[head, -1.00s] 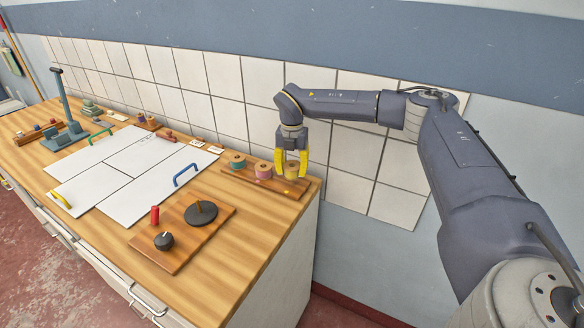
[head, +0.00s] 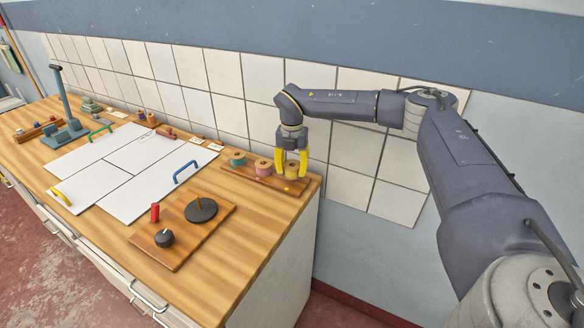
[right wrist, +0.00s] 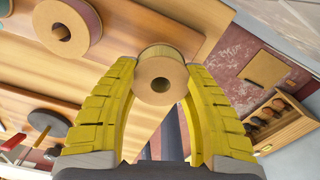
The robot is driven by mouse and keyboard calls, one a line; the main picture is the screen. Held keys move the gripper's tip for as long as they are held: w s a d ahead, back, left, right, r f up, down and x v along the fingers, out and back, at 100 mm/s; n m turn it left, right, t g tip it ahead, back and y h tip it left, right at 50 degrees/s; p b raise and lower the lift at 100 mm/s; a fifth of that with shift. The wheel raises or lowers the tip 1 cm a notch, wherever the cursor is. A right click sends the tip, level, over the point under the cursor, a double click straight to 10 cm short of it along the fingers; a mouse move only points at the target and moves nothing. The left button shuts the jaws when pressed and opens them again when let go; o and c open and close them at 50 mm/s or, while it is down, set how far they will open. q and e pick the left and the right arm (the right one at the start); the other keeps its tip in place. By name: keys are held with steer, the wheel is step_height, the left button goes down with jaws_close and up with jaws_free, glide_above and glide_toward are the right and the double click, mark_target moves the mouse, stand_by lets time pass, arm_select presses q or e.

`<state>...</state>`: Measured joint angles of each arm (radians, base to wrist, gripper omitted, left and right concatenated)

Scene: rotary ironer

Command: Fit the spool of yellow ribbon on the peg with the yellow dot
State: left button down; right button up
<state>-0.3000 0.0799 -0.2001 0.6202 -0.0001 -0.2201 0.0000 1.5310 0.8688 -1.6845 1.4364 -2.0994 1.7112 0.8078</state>
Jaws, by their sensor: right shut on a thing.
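The spool of yellow ribbon (head: 292,171) is between the yellow fingers of my right gripper (head: 291,175), at the right end of a wooden peg board (head: 272,186). In the right wrist view the fingers (right wrist: 160,82) are shut on the spool (right wrist: 159,79), whose round end and centre hole face the camera. A small yellow dot (head: 287,189) shows on the board in front of the spool. The peg there is hidden, and I cannot tell whether the spool is around it. My left gripper is not in view.
A teal spool (head: 238,159) and a pink spool (head: 263,167) stand on the same board to the left. A wooden base (head: 182,234) with a black disc and knob lies in front. White panels with coloured handles fill the middle. The tiled wall is close behind.

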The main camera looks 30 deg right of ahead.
steer(key=shift+f, duration=0.75)
steer(key=o, duration=1.9)
steer(key=shift+r, duration=4.55)
